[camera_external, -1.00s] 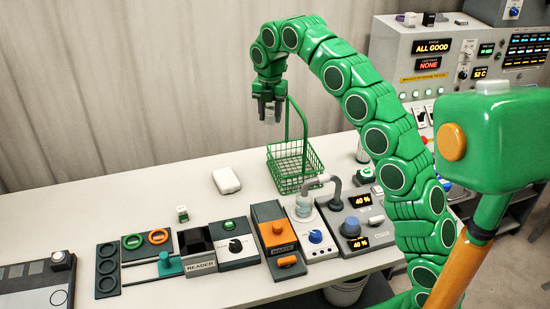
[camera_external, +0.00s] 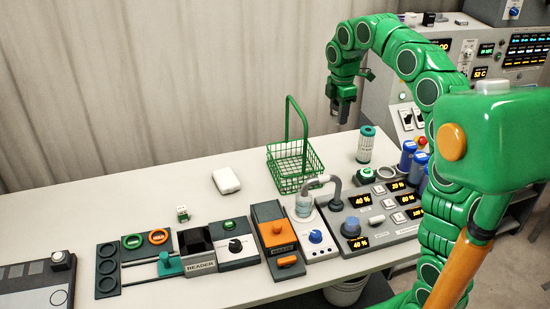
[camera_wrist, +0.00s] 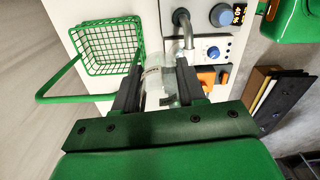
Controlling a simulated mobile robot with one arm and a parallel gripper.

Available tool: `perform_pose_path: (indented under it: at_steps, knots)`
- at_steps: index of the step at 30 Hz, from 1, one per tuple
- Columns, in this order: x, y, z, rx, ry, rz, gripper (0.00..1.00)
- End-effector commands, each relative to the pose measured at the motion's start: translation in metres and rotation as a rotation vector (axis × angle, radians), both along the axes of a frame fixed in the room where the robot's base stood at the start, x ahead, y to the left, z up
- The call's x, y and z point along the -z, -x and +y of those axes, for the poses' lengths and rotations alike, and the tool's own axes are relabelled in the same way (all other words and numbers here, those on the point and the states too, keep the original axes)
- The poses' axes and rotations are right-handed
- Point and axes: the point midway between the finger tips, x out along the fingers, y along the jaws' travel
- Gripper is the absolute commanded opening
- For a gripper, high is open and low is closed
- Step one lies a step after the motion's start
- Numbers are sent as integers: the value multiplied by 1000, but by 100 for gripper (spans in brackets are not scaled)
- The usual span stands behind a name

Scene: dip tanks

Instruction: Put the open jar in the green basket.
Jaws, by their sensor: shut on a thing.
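My gripper (camera_external: 344,112) is raised above the bench, to the right of the green basket. In the wrist view my gripper (camera_wrist: 158,72) has its two dark fingers around a clear, see-through jar (camera_wrist: 154,88) with a pale label. Its mouth is too unclear to make out, and I cannot pick the jar out in the external view. The green wire basket (camera_external: 296,177) stands on the bench with its tall handle upright, and looks empty. It also shows in the wrist view (camera_wrist: 105,64), to the left of the fingers.
A teal-capped jar (camera_external: 365,147) stands right of the basket. A panel with buttons and displays (camera_external: 378,217) and a curved pipe over a clear vessel (camera_external: 304,208) stand in front. A white block (camera_external: 226,180) lies to the left. Bare bench surrounds it.

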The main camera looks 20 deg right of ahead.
Motion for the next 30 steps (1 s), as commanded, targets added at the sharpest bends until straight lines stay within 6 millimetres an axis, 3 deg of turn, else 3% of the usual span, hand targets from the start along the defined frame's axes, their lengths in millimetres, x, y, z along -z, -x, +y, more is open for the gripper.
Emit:
perform_pose_path:
  at_steps: [15,22,30]
  knots:
    - [95,0,-2,7,0,1,11]
    - [112,-4,-1,6,0,1,11]
    - [126,-33,2,7,0,0,11]
